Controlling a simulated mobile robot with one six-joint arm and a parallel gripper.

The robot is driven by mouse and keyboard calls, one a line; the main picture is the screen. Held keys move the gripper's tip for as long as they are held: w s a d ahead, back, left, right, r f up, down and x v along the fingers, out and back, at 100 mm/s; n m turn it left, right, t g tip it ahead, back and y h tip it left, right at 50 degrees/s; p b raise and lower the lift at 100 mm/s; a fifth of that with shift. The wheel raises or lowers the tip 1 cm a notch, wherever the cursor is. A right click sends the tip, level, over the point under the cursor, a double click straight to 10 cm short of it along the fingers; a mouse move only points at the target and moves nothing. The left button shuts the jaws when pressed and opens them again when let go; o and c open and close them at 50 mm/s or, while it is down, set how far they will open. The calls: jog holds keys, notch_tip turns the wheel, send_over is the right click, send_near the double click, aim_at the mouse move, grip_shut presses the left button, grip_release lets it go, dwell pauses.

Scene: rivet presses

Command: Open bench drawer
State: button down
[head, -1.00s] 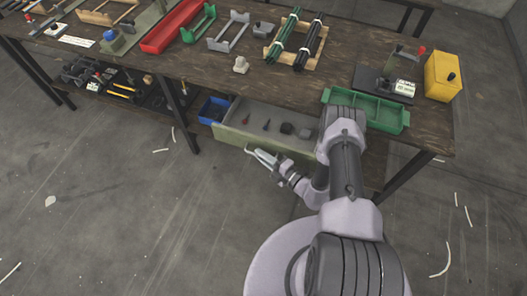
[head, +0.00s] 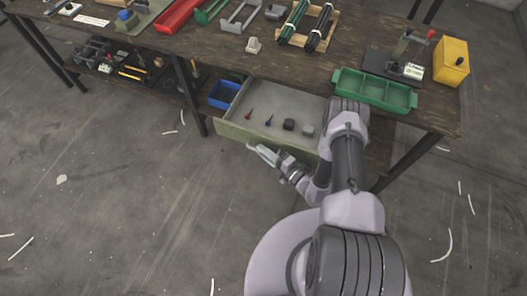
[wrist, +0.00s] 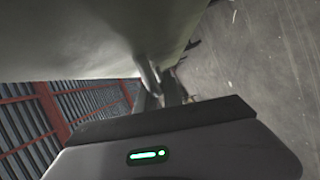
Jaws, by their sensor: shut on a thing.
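The bench drawer (head: 227,131), grey inside with a pale green front, stands well out from under the wooden bench (head: 215,62). Small items lie in it. My gripper (head: 260,151) is at the outer side of the drawer front, shut on the drawer handle. The handle is hidden by the fingers in the head view. In the wrist view the pale drawer front (wrist: 70,40) fills the upper left, and the metal handle (wrist: 147,72) shows between the fingers of my gripper (wrist: 161,88).
In the drawer are a black block (head: 289,124) and a grey block (head: 307,130). A blue bin (head: 224,94) is left of the drawer. A green tray (head: 375,89) is on the bench above my arm.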

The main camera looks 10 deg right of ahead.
jog(key=c, duration=1.5)
grip_release()
jog(key=p+v, duration=0.3)
jog(key=v, duration=1.4)
jog(key=shift+s+p, duration=0.2)
jog(key=shift+p, duration=0.1)
jog(key=shift+d, duration=0.1)
